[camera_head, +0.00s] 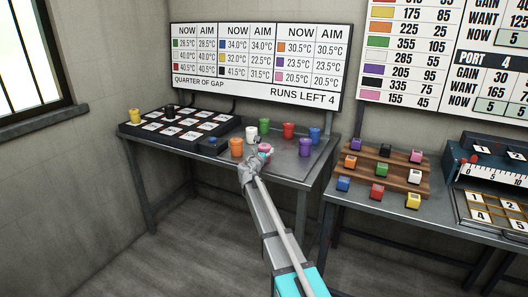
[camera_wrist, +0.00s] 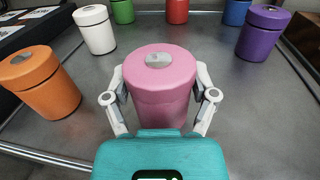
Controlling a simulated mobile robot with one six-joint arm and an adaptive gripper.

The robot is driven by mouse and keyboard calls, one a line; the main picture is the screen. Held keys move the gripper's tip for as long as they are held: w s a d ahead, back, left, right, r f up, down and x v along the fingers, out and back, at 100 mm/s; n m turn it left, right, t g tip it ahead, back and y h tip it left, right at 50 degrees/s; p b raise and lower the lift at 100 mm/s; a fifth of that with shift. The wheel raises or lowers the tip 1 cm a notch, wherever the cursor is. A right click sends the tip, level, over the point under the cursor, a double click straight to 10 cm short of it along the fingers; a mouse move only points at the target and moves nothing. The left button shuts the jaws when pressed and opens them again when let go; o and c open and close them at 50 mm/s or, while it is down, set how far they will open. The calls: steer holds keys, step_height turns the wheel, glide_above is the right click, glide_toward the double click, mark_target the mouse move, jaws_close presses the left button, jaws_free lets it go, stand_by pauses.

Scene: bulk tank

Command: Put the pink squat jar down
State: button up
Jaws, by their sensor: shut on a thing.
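The pink squat jar (camera_wrist: 160,85) is upright between the two fingers of my gripper (camera_wrist: 160,100), with a grey disc on its lid. My gripper is shut on it. In the head view the jar (camera_head: 264,149) shows just beyond my gripper (camera_head: 252,166), at the front part of the grey metal table (camera_head: 285,168). The jar's lower front is hidden by my gripper's teal body in the wrist view, so I cannot tell whether its base touches the table.
An orange jar (camera_wrist: 40,82) and a white jar (camera_wrist: 95,29) stand left of it. Green (camera_wrist: 122,11), red (camera_wrist: 177,11), blue (camera_wrist: 236,12) and purple (camera_wrist: 263,33) jars stand behind and right. A black gridded tray (camera_head: 180,127) is at the left. Bare tabletop lies between the jars.

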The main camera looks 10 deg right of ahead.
steer(key=o, duration=1.1)
steer(key=shift+f, duration=0.1)
steer(key=shift+r, duration=0.25)
steer(key=v, duration=1.2)
steer(key=shift+f, duration=0.15)
steer(key=s+d+f+m+g, duration=0.5)
steer(key=s+f+m, duration=0.1)
steer(key=s+m, duration=0.25)
steer(key=s+d+f+m+g, duration=0.4)
steer(key=s+d+f+m, duration=0.2)
steer(key=s+m, duration=0.3)
steer(key=s+a+f+m+g+y, duration=0.1)
steer(key=s+f+m+g+y, duration=0.1)
steer(key=s+m, duration=0.2)
steer(key=s+a+f+m+g+y, duration=0.2)
steer(key=s+m+y, duration=0.1)
steer(key=s, duration=0.4)
steer(key=s+a+f+m+g+y, duration=0.2)
steer(key=s+m+y, duration=0.1)
steer(key=s+m, duration=0.3)
steer(key=shift+s+a+f+g, duration=0.1)
steer(key=shift+s+f+g, duration=0.2)
steer(key=shift+g, duration=0.1)
